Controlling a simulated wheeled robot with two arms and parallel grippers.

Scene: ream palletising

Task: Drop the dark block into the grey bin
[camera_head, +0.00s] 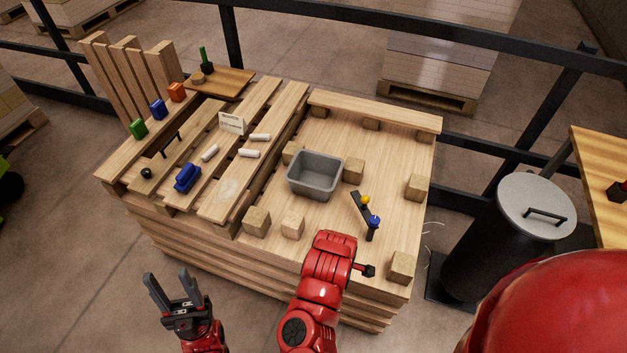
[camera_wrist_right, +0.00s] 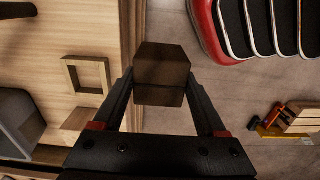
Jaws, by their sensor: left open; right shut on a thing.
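The grey bin (camera_head: 315,174) is an open, rectangular tub standing upright on the pallet top, and it looks empty. Part of it shows at the left edge of the right wrist view (camera_wrist_right: 18,125). The dark block (camera_wrist_right: 162,66) is brown and faceted. My right gripper (camera_wrist_right: 160,88) is shut on it, with one finger on each side, beside the pallet edge and apart from the bin. I cannot make out this block or the right fingertips in the head view. My left gripper (camera_head: 174,286) is open and empty, in front of the pallet's left part.
Wooden blocks (camera_head: 257,221) stand around the bin. A dark bar with yellow and blue knobs (camera_head: 363,213) lies right of it. White rolls (camera_head: 249,153) and a blue item (camera_head: 187,177) lie on the left slats. A lidded dark drum (camera_head: 490,245) stands right.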

